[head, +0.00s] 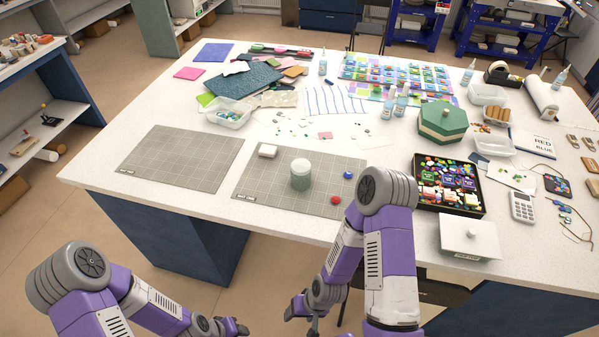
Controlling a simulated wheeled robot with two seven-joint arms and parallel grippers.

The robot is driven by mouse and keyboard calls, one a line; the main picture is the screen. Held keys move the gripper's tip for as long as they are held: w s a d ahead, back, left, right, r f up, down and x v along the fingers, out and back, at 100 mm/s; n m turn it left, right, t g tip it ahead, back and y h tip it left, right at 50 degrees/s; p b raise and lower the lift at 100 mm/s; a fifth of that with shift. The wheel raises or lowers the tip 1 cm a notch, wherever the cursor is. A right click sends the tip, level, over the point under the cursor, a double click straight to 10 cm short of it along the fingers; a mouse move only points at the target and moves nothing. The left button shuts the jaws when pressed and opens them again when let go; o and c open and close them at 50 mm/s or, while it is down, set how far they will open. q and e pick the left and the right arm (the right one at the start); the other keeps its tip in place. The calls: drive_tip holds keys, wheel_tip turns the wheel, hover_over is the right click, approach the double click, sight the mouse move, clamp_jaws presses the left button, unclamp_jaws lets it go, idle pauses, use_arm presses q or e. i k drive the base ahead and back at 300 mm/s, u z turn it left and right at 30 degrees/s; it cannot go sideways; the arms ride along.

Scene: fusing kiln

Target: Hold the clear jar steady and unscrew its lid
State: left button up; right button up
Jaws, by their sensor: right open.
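The clear jar (300,182) stands upright on the right grey cutting mat (262,200). It looks pale green, with a whitish lid (301,166) on top. My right gripper (301,314) is open and empty, low in front of the table's front edge, well short of the jar. My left gripper (238,328) is at the bottom of the head view, left of the right one and also away from the jar. Its fingers are too small and cut off to show whether they are apart.
A white block (268,150), a red ball (336,200) and a blue ball (348,174) lie around the jar. The left mat (180,160) is bare. A black tray (447,208) of colourful pieces and a white lidded box (470,237) stand to the right.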

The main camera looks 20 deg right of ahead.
sight(301, 183)
drive_tip(key=u, duration=1.5)
drive_tip(key=i, duration=1.2)
drive_tip(key=z, duration=3.1)
